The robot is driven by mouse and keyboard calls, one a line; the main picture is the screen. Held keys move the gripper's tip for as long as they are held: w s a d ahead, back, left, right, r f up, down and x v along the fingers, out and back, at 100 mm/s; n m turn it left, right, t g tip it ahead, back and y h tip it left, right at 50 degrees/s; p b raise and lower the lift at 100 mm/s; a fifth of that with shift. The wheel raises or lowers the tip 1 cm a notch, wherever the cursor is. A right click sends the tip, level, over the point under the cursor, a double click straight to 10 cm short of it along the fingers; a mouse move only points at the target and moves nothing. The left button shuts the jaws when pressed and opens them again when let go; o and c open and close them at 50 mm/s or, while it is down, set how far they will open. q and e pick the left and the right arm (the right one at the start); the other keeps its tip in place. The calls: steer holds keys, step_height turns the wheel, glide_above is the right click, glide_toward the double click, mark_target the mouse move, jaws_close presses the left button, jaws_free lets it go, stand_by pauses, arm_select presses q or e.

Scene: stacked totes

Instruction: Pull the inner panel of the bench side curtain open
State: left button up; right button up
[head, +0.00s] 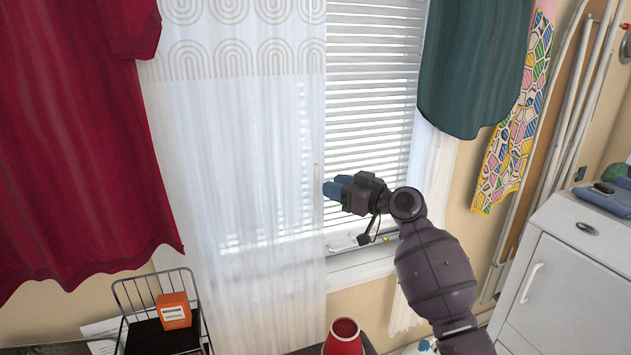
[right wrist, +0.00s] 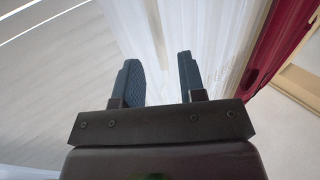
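A sheer white curtain panel (head: 240,170) with an arch pattern along its top hangs over the left part of the window. Its right edge, with a thin pale vertical strip (head: 317,180), hangs near mid-window. My right gripper (head: 328,189) is just right of this edge, its blue fingers pointing left toward it. In the right wrist view the fingers (right wrist: 160,82) are apart, and the white curtain (right wrist: 185,30) hangs ahead of them, its edge roughly in line with the gap. I cannot tell whether they touch it. My left gripper is not in view.
Window blinds (head: 370,80) are behind my right gripper. A red garment (head: 80,150) hangs left and a green one (head: 473,65) upper right. Below are a wire basket (head: 125,290) with an orange box (head: 174,310), and a red container (head: 343,337). A white cabinet (head: 570,285) stands right.

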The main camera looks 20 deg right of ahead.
mark_target(317, 181)
steer(key=x, duration=0.5)
steer(key=shift+w+a, duration=0.2)
steer(key=shift+w, duration=0.2)
jaws_close()
